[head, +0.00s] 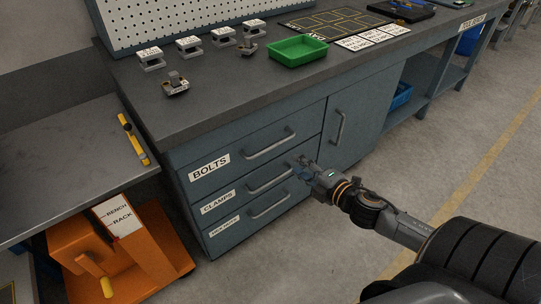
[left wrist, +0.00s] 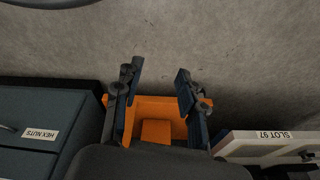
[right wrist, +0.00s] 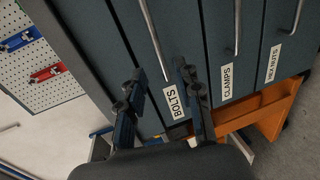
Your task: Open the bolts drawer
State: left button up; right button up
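The bolts drawer (head: 230,160) is the top drawer of the blue-grey cabinet, labelled BOLTS, and it is closed. Its long bar handle (head: 270,143) also shows in the right wrist view (right wrist: 154,38). My right gripper (head: 303,164) is in front of the cabinet, below and right of that handle in the head view. In the right wrist view my right gripper (right wrist: 162,70) is open, and the handle's label-side end appears between its fingertips; contact cannot be told. My left gripper (left wrist: 160,70) is open and empty above the floor, outside the head view.
Below are the closed clamps drawer (head: 230,198) and hex nuts drawer (head: 235,228). A cupboard door (head: 350,125) is to the right. A green tray (head: 298,51) and small parts stand on the worktop. An orange crate-like unit (head: 95,255) stands left of the cabinet. Floor in front is clear.

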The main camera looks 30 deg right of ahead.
aim_at(272, 148)
pick_arm(q)
jog(key=r, duration=0.3)
jog(key=w+r+b, duration=0.1)
jog(key=r, duration=0.1)
jog(key=shift+r, duration=0.4)
pick_arm(e)
jog(key=x, duration=1.3)
jog(key=shift+w+a+r, duration=0.2)
jog(key=shift+a+r, duration=0.1)
grip_shut()
